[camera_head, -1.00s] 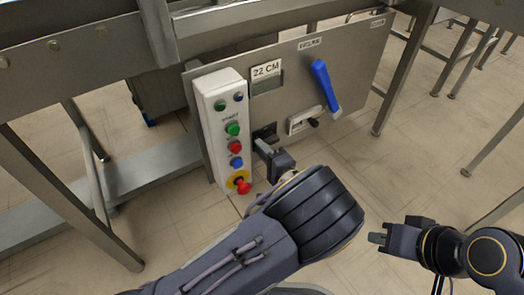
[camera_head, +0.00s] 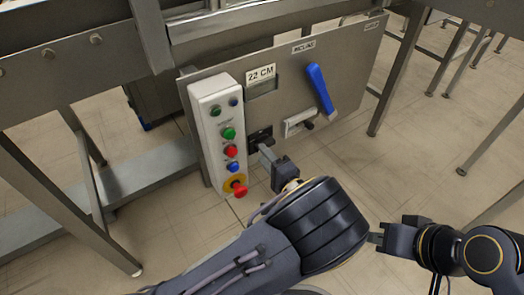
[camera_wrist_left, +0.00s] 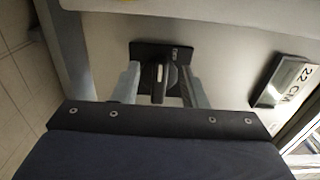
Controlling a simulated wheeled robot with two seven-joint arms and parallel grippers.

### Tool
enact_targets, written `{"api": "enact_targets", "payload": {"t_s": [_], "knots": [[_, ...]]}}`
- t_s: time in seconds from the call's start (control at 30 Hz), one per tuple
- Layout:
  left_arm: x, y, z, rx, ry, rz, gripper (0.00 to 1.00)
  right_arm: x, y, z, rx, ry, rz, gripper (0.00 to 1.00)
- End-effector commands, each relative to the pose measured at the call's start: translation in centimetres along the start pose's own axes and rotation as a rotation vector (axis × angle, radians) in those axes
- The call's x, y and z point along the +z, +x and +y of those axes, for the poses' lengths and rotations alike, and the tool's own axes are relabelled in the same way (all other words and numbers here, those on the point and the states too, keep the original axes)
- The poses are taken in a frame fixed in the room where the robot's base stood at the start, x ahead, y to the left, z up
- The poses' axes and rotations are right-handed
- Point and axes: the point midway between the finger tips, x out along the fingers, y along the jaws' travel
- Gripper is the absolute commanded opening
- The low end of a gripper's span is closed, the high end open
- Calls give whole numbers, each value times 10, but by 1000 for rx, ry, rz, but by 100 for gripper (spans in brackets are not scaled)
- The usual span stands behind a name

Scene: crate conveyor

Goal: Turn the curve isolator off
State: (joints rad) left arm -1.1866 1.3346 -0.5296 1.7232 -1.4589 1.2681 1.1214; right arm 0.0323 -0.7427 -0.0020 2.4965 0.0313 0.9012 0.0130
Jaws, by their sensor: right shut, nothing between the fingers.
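The curve isolator looks to be the small black rotary switch (camera_head: 259,134) on the grey panel, below the 22 CM display. The left wrist view shows its square black plate and handle (camera_wrist_left: 160,78), with a white mark along the handle. My left gripper (camera_head: 266,153) is at the switch, in front of it. In the left wrist view its fingers (camera_wrist_left: 158,88) are apart, one on each side of the handle, with a visible gap on both sides. The plate's lettering is too small to read. My right gripper (camera_head: 374,238) is shut and empty, away from the panel.
A white button box (camera_head: 207,100) with several buttons and a red emergency stop (camera_head: 239,189) stands left of the switch. A blue lever (camera_head: 320,88) and a small latch (camera_head: 299,123) are to the right. The 22 CM label (camera_head: 261,74) is above. Conveyor legs stand either side.

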Motion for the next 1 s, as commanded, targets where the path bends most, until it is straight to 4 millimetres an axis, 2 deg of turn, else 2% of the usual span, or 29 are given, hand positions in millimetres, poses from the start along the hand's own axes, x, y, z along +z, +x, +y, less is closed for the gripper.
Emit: {"api": "enact_targets", "payload": {"t_s": [0.2, 0.33, 1.0], "knots": [[-2, -38, -2, 0, 0, 7, 39, -6, -11, -5, 0, 0, 0, 0], [-3, -51, -2, -1, -1, 7, 39, -7, -14, -6, 0, 0, 0, 0], [-2, -56, 0, 0, -1, 5, 39, -7, -14, -6, 0, 0, 0, 0]]}}
